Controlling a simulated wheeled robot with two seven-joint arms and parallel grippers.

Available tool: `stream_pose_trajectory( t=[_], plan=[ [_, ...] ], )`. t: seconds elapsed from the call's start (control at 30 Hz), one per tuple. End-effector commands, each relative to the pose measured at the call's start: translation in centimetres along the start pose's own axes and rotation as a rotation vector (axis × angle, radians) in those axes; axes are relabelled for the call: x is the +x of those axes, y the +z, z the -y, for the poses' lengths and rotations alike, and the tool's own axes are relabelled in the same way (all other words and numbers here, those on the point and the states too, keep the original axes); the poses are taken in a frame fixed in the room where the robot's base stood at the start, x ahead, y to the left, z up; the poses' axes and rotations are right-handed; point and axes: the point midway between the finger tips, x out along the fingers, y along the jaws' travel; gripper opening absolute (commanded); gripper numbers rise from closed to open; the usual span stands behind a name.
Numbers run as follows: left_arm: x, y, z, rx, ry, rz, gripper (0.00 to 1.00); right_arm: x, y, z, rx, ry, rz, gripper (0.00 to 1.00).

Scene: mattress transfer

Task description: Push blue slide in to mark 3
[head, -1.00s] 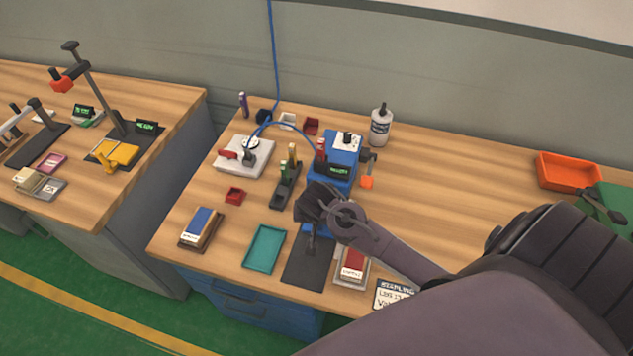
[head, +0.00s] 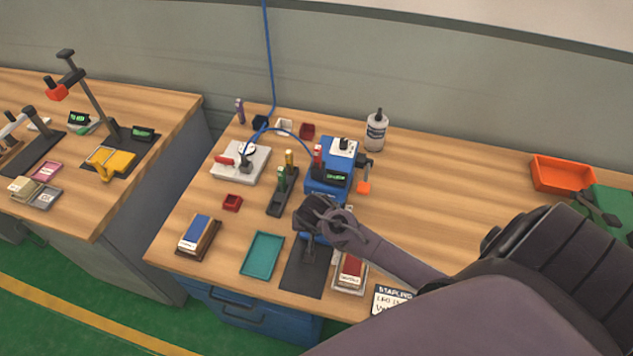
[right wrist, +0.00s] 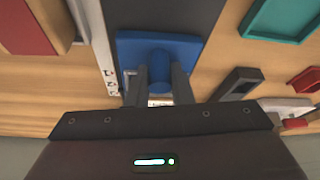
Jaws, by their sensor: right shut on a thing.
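The blue slide (right wrist: 130,50) shows in the right wrist view as a flat blue plate with a round knob (right wrist: 160,65) standing on it. My right gripper (right wrist: 160,82) is shut on the knob, one finger on each side. A pale scale strip (right wrist: 103,60) with dark marks runs beside the slide; its figures are too small to read. In the head view my right gripper (head: 312,215) covers most of the slide, and a blue edge (head: 316,239) shows below it. The blue machine (head: 322,187) with a green-lit display stands just behind. My left gripper is not in view.
A dark mat (head: 305,277) lies in front of the slide. A teal tray (head: 262,256) is left of it and a red-topped block (head: 350,271) right of it. A dark holder (head: 280,200) stands left of the machine. The table's right side is mostly clear.

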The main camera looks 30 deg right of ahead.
Motion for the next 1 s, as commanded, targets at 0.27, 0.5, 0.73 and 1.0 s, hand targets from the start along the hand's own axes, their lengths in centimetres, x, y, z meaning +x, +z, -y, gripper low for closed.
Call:
stream_pose_trajectory(
  t=[0.27, 0.5, 0.73, 1.0],
  plan=[
    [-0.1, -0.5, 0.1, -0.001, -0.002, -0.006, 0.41, 0.1, -0.4, -0.1, 0.001, 0.001, 0.000, 0.00],
    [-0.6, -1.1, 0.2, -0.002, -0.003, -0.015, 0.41, 1.2, -3.1, -0.6, 0.002, 0.000, 0.001, 0.00],
    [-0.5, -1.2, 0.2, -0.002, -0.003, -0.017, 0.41, 1.2, -3.4, -0.7, 0.002, -0.001, -0.003, 0.00],
    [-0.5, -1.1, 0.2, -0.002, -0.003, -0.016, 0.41, 1.3, -3.2, -0.7, 0.001, 0.000, -0.001, 0.41]
  ],
)
